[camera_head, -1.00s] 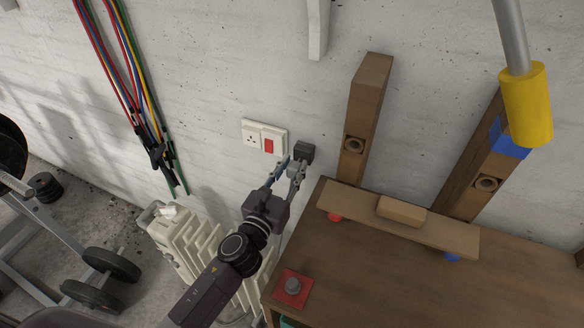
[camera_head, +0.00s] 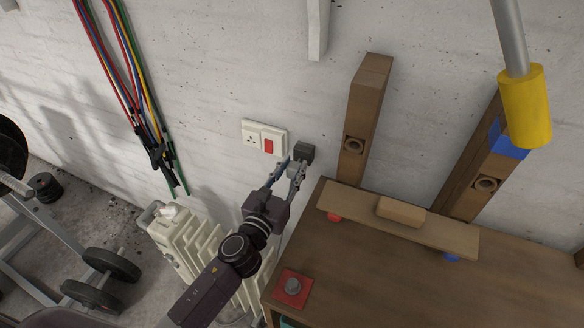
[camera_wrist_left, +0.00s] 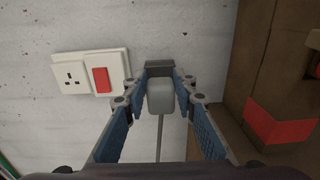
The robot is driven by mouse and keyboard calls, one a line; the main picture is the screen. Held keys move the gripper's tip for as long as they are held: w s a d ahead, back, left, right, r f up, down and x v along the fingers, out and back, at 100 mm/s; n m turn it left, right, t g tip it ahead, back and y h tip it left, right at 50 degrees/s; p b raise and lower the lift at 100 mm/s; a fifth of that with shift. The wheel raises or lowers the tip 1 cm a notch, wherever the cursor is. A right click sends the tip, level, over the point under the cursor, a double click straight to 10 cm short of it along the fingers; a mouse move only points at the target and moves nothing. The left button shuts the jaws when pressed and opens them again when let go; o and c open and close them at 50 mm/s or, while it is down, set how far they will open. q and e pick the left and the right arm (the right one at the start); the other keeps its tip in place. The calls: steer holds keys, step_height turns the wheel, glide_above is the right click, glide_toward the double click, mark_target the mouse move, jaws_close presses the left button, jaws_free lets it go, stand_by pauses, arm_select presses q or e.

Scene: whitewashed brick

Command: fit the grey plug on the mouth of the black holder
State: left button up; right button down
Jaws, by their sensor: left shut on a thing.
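The black holder (camera_head: 304,152) is a small dark block on the white wall, right of the socket plate; its lower edge also shows in the left wrist view (camera_wrist_left: 160,67). My left gripper (camera_head: 288,172) is just below it, with its blue-padded fingers shut on the grey plug (camera_wrist_left: 160,96). The plug is a light grey rounded block with a thin cord or rod trailing down. Its far end lines up with the holder and is very close to it; I cannot tell whether they touch. The holder's mouth is hidden behind the plug. My right gripper is not in view.
A socket plate with a red switch (camera_head: 268,146) is left of the holder. A white radiator (camera_head: 185,240) stands below. Coloured cables (camera_head: 130,80) hang at left.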

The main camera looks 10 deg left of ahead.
mark_target(297, 161)
arm_select(q)
steer(key=shift+w+d, duration=0.15)
steer(key=shift+w, duration=0.6)
steer(key=shift+w+d, duration=0.15)
steer(key=shift+w, duration=0.55)
steer(key=shift+w, duration=0.1)
steer(key=o, duration=1.2)
steer(key=shift+o, duration=0.2)
steer(key=s+a, duration=0.2)
steer(key=s, duration=0.9)
steer(key=shift+s+a, duration=0.15)
steer(key=shift+s, duration=0.25)
